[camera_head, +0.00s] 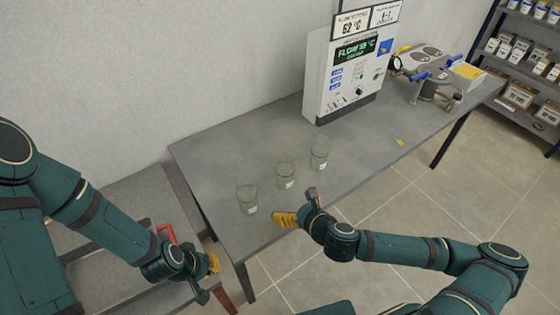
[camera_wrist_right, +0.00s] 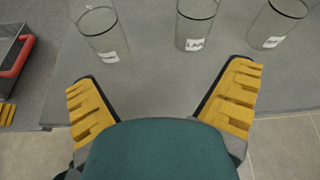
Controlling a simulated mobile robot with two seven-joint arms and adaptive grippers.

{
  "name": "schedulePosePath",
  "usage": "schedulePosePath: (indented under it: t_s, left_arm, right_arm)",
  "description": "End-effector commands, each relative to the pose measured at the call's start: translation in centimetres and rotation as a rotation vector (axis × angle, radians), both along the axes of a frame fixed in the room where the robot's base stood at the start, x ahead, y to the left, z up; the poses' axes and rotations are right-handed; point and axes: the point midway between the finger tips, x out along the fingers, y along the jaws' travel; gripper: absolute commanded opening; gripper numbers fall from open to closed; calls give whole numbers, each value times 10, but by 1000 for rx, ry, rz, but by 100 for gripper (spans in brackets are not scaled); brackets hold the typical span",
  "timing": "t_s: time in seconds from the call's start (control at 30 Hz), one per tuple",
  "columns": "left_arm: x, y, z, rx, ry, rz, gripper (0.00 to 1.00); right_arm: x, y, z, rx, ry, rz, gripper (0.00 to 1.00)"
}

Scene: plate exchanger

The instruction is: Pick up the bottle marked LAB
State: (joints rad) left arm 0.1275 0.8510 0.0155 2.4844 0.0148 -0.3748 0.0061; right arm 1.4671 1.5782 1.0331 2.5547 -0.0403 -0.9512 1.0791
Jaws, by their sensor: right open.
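Three clear glass bottles stand upright in a slanting row on the grey table: a left one (camera_head: 247,199), a middle one (camera_head: 286,175) and a right one (camera_head: 319,152). In the right wrist view, the middle bottle (camera_wrist_right: 195,25) has a white label that seems to read LAB. The labels of the left bottle (camera_wrist_right: 100,35) and right bottle (camera_wrist_right: 272,25) are too small to read surely. My right gripper (camera_head: 285,219) is open and empty at the table's front edge, short of the bottles. My left gripper (camera_head: 213,262) is low at the left, its jaws unclear.
A white control panel (camera_head: 342,75) stands at the back of the table (camera_head: 220,150). Equipment with blue handles (camera_head: 430,77) and a small yellow item (camera_head: 398,141) lie farther right. A red handle (camera_head: 166,232) is near my left gripper. Shelves (camera_head: 520,50) stand at far right.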

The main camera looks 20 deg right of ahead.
Motion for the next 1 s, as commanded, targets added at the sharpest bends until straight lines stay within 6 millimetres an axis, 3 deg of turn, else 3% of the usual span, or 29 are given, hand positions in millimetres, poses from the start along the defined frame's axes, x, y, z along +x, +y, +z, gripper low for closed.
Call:
schedulePosePath:
  t_s: [0.1,0.23,0.6,1.0]
  left_arm:
    - [1,0,4,0,-2,2,0]
    - [1,0,3,0,-2,2,0]
    - [-2,0,-5,-1,4,-4,0]
    - [-3,-1,-10,-2,8,-6,0]
  right_arm:
    - [6,-28,12,74,-2,-127,100]
    - [12,-39,13,104,-5,-176,100]
    - [70,-27,-12,104,-5,-175,100]
    - [102,-20,-28,104,-5,-174,100]
